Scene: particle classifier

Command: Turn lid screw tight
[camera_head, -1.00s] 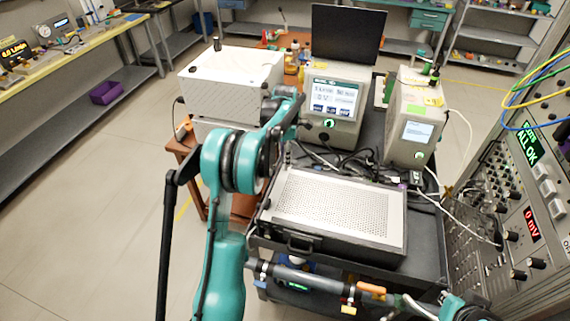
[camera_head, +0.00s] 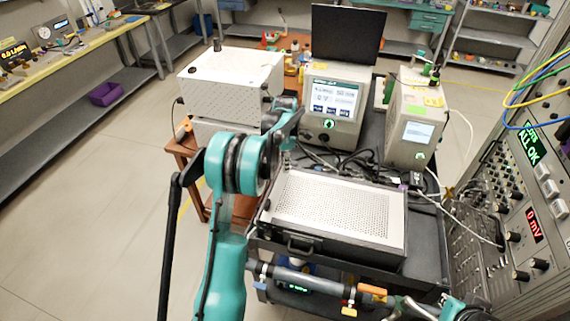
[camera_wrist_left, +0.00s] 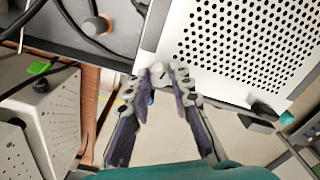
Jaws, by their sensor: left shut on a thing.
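The lid (camera_head: 335,205) is a pale, finely perforated metal panel on a dark case with a front handle. In the left wrist view the lid (camera_wrist_left: 235,45) fills the upper right. My left gripper (camera_wrist_left: 160,75) is at a corner of the lid, its jagged grey fingertips close together. It is shut on the small lid screw, which the fingertips hide. In the head view my teal left arm covers this corner and most of the gripper. Part of my right gripper (camera_head: 410,307) shows at the bottom edge, in front of the cart, its fingers too unclear to read.
A white perforated box (camera_head: 230,85) stands behind my left arm. A screen unit (camera_head: 333,105) and a smaller instrument (camera_head: 412,125) stand behind the lid among loose cables. A pipe with an orange valve (camera_head: 372,290) runs along the front. A rack (camera_head: 515,205) is close on the right.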

